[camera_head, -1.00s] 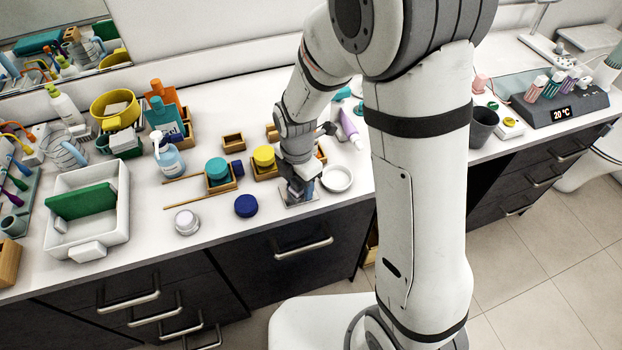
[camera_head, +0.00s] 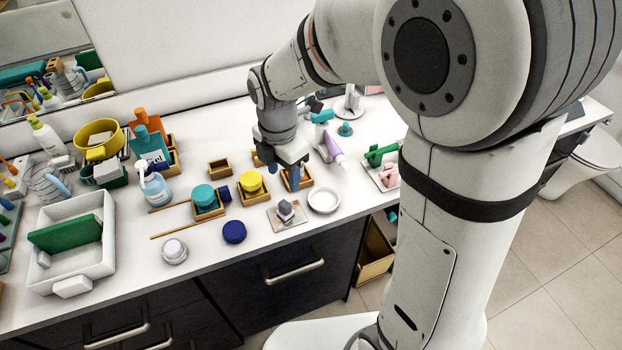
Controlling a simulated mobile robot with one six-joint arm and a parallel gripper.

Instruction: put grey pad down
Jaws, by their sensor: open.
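A small grey pad (camera_head: 286,209) sits on a flat pale square plate (camera_head: 274,220) near the counter's front edge, left of a white round dish. My gripper (camera_head: 291,184) is open, with its fingers pointing down behind the pad and apart from it. The fingers are over or in front of a small wooden tray (camera_head: 304,178); I cannot tell their exact height. Nothing shows held between them.
The white dish (camera_head: 324,200) is just right of the plate. A yellow-lidded jar (camera_head: 251,182) stands in a wooden tray to the left, with a dark blue jar (camera_head: 234,232) in front. A purple tube (camera_head: 334,150) lies behind. Bare counter lies along the front edge.

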